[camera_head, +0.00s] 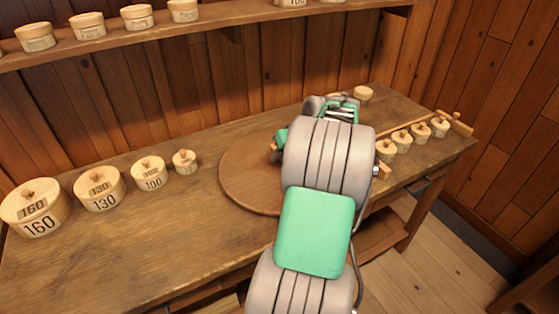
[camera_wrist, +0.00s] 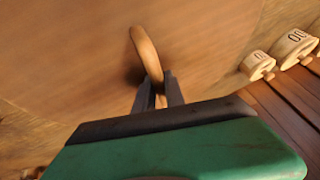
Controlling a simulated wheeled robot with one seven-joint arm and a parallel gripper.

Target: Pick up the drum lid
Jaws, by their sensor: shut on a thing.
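The drum lid (camera_head: 245,178) is a large round wooden disc at the middle of the workbench, partly covered by my arm in the head view. In the wrist view the lid (camera_wrist: 75,45) fills much of the picture, with a curved wooden handle (camera_wrist: 147,52) standing up from it. My gripper (camera_wrist: 159,86) is shut on the handle, its two dark fingers on either side of the lower part. In the head view my arm hides the handle and fingertips. I cannot tell whether the lid rests on the bench or is slightly raised.
Lidded wooden boxes marked 160 (camera_head: 38,212), 130 (camera_head: 99,191) and 100 (camera_head: 149,175), with a smaller one (camera_head: 185,162), stand at left. Several small boxes (camera_head: 421,132) line the right beside a wooden rail (camera_head: 455,122). A shelf (camera_head: 150,34) with boxes runs above.

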